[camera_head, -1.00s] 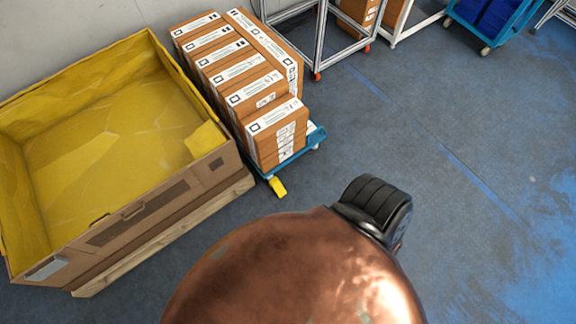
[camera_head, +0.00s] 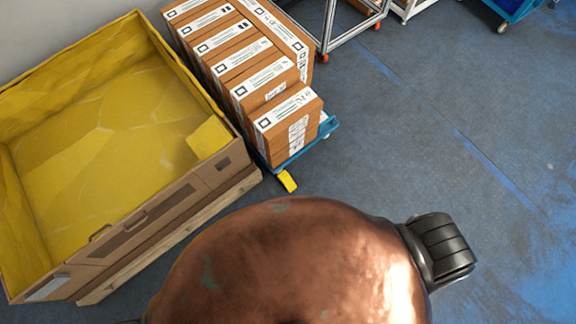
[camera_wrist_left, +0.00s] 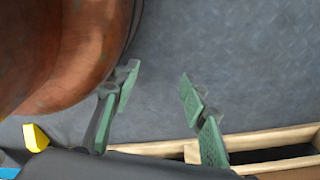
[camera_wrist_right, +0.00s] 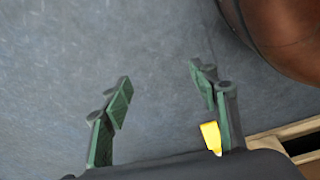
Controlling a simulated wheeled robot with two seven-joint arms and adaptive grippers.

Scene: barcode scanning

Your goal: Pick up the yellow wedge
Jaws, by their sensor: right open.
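The yellow wedge (camera_head: 287,181) lies on the floor beside the near end of the blue cart, close to the big crate's right corner. It shows at the lower left edge of the left wrist view (camera_wrist_left: 35,137), outside the left fingers. In the right wrist view it (camera_wrist_right: 211,138) shows just inside the right-hand finger, partly hidden by it, and appears to be on the floor beyond the gripper. My left gripper (camera_wrist_left: 158,84) is open and empty. My right gripper (camera_wrist_right: 160,77) is open and empty. Neither gripper is in the head view.
A large cardboard crate (camera_head: 150,215) with a yellow liner stands on a wooden pallet (camera_head: 165,235) at left. A blue cart (camera_head: 328,127) carries several brown boxes (camera_head: 288,122). Metal-framed racks stand at the back. The floor (camera_head: 440,120) at right is clear.

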